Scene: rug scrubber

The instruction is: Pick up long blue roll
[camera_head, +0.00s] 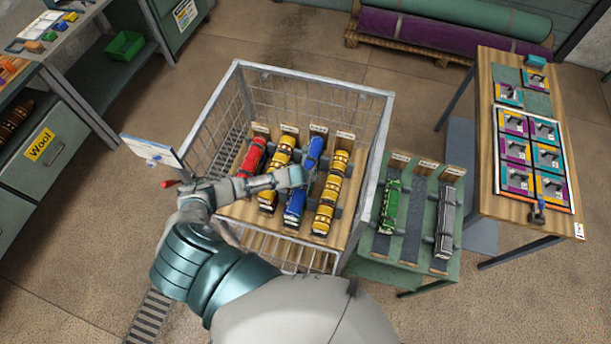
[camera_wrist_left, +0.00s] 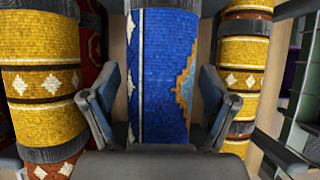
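The long blue roll (camera_head: 294,208) lies lengthwise on a wooden shelf in the wire cart, between two yellow patterned rolls. My left gripper (camera_head: 304,179) is over its middle and hides part of it. In the left wrist view the blue roll (camera_wrist_left: 165,60) runs up the middle, with a white stripe and an orange-edged motif. My left gripper (camera_wrist_left: 160,105) has one finger on each side of the roll, spread apart, with narrow gaps seeming to show beside it. My right gripper is not in view.
Yellow rolls (camera_head: 325,216) (camera_head: 267,200) lie close on both sides, and a red roll (camera_head: 252,158) lies further left. The wire cart (camera_head: 388,130) has raised mesh sides. A low green table (camera_head: 418,235) with a green roll (camera_head: 389,207) and a dark roll (camera_head: 445,215) stands right.

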